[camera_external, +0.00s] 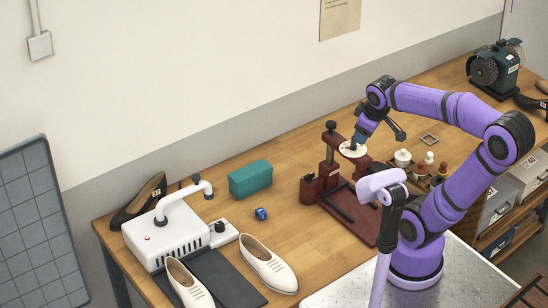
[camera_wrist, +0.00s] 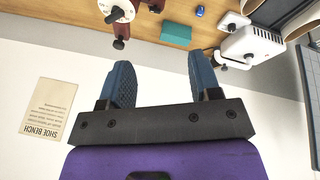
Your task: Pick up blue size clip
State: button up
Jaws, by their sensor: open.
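The small blue size clip (camera_external: 261,213) lies on the wooden bench, in front of the teal box. It also shows near the top edge of the wrist view (camera_wrist: 200,11), beyond the fingers. My gripper (camera_external: 357,140) is over the dark red press, right of and well apart from the clip. In the wrist view my gripper (camera_wrist: 161,75) has its two blue fingers spread with nothing between them.
The teal box (camera_external: 250,180) stands behind the clip. The white machine (camera_external: 170,237) with a bent pipe is to its left, and a cream shoe (camera_external: 267,264) is in front. The dark red press (camera_external: 331,157) stands right. Bare wood surrounds the clip.

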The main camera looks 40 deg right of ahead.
jog(key=w+a+f+n+g, duration=0.1)
jog(key=w+a+f+n, duration=0.1)
jog(key=w+n, duration=0.35)
jog(key=w+a+f+n+g, duration=0.1)
jog(key=w+f+n, duration=0.25)
jog(key=w, duration=0.25)
jog(key=n+g, duration=0.3)
jog(key=n, duration=1.9)
send_over(260, 209)
jog(key=shift+y, duration=0.4)
notch_tip(260, 209, down, 27)
jog(key=shift+w+r, duration=0.1)
jog(key=shift+w, duration=0.05)
notch_tip(260, 209, down, 10)
jog(key=shift+f, duration=0.15)
jog(key=c, duration=1)
